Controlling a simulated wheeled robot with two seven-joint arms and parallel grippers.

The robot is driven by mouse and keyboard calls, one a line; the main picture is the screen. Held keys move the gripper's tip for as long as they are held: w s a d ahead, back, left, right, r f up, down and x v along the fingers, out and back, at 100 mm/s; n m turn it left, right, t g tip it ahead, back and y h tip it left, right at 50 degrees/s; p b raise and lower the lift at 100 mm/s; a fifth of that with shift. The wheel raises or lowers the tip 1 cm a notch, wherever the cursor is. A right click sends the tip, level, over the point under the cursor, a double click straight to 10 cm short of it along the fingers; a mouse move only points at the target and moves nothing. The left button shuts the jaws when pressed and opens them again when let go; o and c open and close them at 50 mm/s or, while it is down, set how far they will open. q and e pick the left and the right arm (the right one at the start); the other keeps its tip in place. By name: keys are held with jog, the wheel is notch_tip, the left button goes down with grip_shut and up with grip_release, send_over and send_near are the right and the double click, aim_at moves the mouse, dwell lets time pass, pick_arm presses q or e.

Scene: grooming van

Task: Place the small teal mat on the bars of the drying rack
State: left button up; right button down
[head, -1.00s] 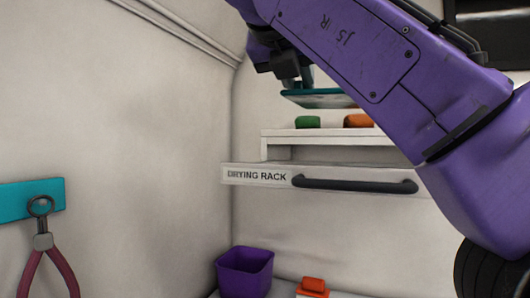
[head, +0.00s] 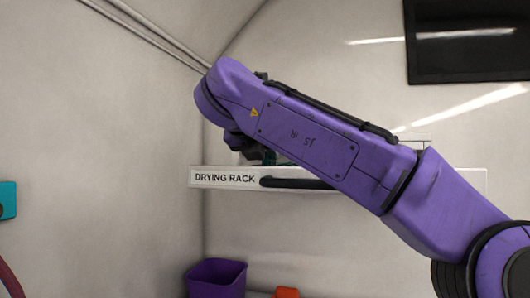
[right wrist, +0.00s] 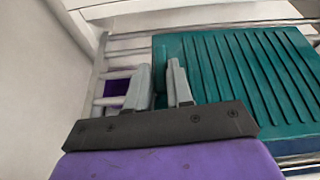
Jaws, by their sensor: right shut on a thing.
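The small teal mat (right wrist: 240,75) is ribbed and lies flat in the right wrist view. My right gripper (right wrist: 160,72) is shut on its left edge, one finger on each side. The bars (right wrist: 128,52) of the drying rack show beyond and left of the mat, and more bars show under its near right corner. The mat is over the bars; whether it touches them I cannot tell. In the head view the drying rack front (head: 225,178) carries its label, and my right arm hides most of the gripper and mat. My left gripper is out of view.
A dark handle (head: 290,183) runs along the rack front. A purple bin (head: 216,278) stands below the rack, with an orange item (head: 286,293) beside it. The van wall closes in on the left. A dark screen (head: 468,40) hangs at upper right.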

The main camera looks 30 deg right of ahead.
jog(key=c, duration=1)
grip_release()
jog(key=shift+f, duration=0.1)
jog(key=shift+s+r, duration=0.1)
jog(key=shift+r, duration=0.15)
jog(key=b+v, duration=0.1)
jog(key=v, duration=1)
jog(key=shift+s+a+r, duration=0.1)
jog(key=shift+s+a, duration=0.15)
jog(key=shift+a, duration=0.05)
jog(key=shift+w, duration=0.1)
